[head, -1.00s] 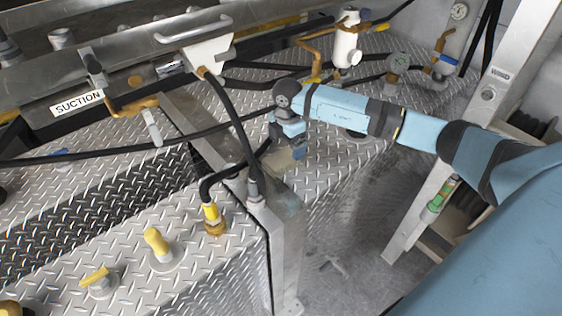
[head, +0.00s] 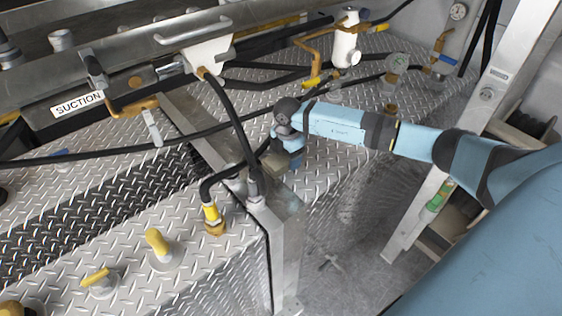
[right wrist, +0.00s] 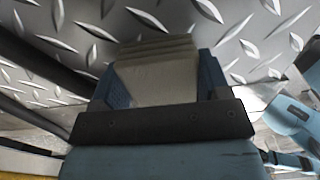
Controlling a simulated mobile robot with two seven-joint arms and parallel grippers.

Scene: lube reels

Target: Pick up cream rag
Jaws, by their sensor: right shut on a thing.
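The cream rag (right wrist: 158,72) is a folded, layered cloth that fills the space between the two blue fingers of my right gripper (right wrist: 160,88) in the right wrist view. In the head view the right gripper (head: 283,157) is over the diamond-plate deck beside the metal post. The rag (head: 273,163) shows there as a small, dull beige patch at the fingertips. The gripper is shut on the rag. Whether the rag still touches the plate below is hard to tell. My left gripper is not in view.
A black hose (head: 238,130) and a yellow-collared fitting (head: 212,217) are just left of the gripper. A metal post (head: 284,245) stands just below it. Pipes and a white valve body (head: 345,42) are behind. Bare diamond plate (head: 335,165) lies to the right.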

